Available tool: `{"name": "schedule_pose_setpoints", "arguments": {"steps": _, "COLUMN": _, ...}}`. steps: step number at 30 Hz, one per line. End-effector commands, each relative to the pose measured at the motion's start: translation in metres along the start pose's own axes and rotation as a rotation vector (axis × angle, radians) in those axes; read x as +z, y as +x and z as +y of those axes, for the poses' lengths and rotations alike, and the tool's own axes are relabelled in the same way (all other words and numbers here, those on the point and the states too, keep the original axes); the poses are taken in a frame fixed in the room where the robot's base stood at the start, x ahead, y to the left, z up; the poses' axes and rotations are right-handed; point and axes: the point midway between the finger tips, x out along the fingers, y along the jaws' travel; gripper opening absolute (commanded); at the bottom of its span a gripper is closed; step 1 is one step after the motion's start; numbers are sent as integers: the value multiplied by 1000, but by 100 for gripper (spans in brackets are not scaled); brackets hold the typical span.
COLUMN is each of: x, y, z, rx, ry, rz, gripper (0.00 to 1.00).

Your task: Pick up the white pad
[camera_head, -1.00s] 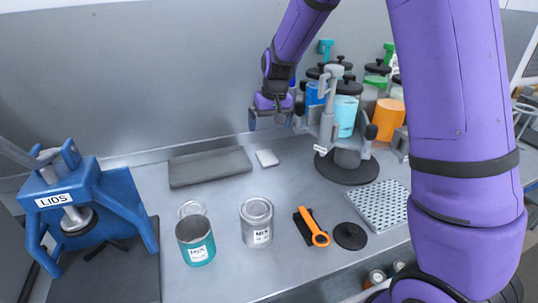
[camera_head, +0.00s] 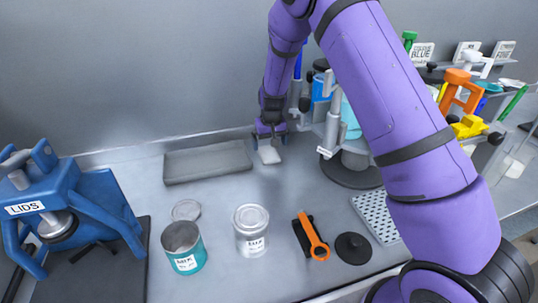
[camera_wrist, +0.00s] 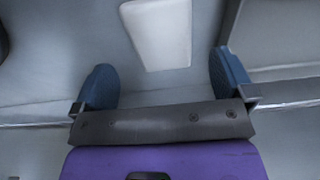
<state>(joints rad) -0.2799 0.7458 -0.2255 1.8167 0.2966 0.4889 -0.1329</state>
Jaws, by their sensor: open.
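The white pad (camera_head: 269,155) is a small flat rectangle lying on the grey bench near the back wall, right of the grey tray. In the head view my gripper (camera_head: 270,141) is just above and behind it and overlaps the pad's far edge in the picture. In the wrist view the white pad (camera_wrist: 158,32) lies ahead of and between the two blue fingertips of my gripper (camera_wrist: 163,78). The fingers are spread wide with nothing between them, and I see no contact with the pad.
A shallow grey tray (camera_head: 208,163) lies left of the pad. A grey stand with a round dark base (camera_head: 350,172) is close on the right. Nearer are a teal can (camera_head: 184,248), a metal can (camera_head: 251,231) and an orange tool (camera_head: 312,236). A blue LIDS press (camera_head: 68,205) stands at left.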

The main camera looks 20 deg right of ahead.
Motion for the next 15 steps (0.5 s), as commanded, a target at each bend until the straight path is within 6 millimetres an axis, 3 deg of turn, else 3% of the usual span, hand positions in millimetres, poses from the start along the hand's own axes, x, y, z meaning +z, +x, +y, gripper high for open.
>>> {"name": "schedule_pose_setpoints", "arguments": {"steps": 9, "x": -3, "y": 41, "z": -1, "rx": 1, "ry": 0, "rz": -3, "gripper": 100}}
{"name": "schedule_pose_setpoints", "arguments": {"steps": 15, "x": -3, "y": 47, "z": -1, "rx": 0, "ry": 0, "rz": 1, "gripper": 100}}
